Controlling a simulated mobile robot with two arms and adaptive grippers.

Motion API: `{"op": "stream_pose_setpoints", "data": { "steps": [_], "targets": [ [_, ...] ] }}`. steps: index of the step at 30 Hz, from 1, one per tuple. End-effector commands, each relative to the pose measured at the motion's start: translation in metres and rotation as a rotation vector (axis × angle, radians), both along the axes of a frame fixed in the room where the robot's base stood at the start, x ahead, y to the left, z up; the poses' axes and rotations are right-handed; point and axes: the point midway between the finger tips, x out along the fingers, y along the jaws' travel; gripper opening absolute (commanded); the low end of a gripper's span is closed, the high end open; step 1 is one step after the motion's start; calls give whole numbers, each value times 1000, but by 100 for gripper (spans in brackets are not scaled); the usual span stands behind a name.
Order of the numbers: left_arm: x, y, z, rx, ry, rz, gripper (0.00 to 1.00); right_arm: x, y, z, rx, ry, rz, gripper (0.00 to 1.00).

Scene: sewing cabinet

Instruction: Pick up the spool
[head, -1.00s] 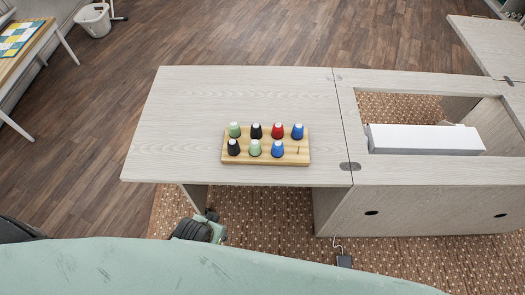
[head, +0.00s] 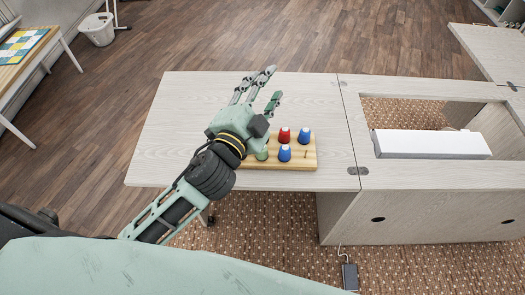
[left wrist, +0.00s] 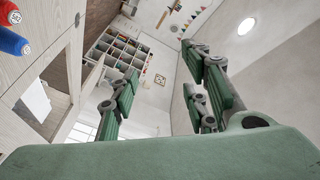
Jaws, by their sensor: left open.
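Spools stand on a wooden spool board (head: 300,167) on the pale table. In the head view a red spool (head: 284,136), a blue spool (head: 304,136) behind, a nearer blue spool (head: 285,153) and part of a green spool (head: 262,154) show; my left arm hides the board's left part. My left gripper (head: 272,87) is open and empty, its fingers spread above the table beyond the board. In the left wrist view the open fingers (left wrist: 165,95) have nothing between them; a blue spool (left wrist: 12,42) and a red spool (left wrist: 8,14) show at the left edge. My right gripper is not in view.
The pale table (head: 180,120) is clear left of my arm. A cabinet opening with a white block (head: 430,144) lies to the right. A white basket (head: 97,30) stands on the floor at the far left.

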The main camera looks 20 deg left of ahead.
Motion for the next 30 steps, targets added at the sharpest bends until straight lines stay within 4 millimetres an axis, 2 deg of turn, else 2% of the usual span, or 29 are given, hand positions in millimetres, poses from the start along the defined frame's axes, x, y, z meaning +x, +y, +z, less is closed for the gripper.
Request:
{"op": "stream_pose_setpoints", "data": {
  "steps": [1,3,6,8,10,12,14,17,18,20,21,24,27,30],
  "targets": [
    [5,-23,31,100,-135,-86,42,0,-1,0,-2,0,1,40],
    [1,-57,63,240,-306,-209,42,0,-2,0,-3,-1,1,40],
    [-17,-107,88,462,-527,-394,42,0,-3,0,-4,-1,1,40],
    [-32,-134,89,606,-642,-510,42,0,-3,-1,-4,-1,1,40],
    [-49,-158,77,784,-757,-650,42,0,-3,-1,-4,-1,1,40],
    [-64,-173,54,972,-847,-793,42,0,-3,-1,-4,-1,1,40],
    [-73,-176,26,1141,-901,-918,42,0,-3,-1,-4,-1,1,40],
    [-76,-158,-27,1432,-934,-1129,42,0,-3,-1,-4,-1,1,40],
    [-74,-143,-49,1548,-925,-1212,42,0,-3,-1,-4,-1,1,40],
    [-68,-114,-78,1714,-889,-1332,42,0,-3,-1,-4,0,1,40],
    [-63,-91,-93,1817,-852,-1403,42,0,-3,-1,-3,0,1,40],
    [-50,-35,-120,2022,-733,-1554,42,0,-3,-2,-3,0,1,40],
    [-40,9,-131,2151,-619,-1651,42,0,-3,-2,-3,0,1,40],
    [-36,33,-136,2214,-550,-1702,42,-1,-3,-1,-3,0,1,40]
  ]
}}
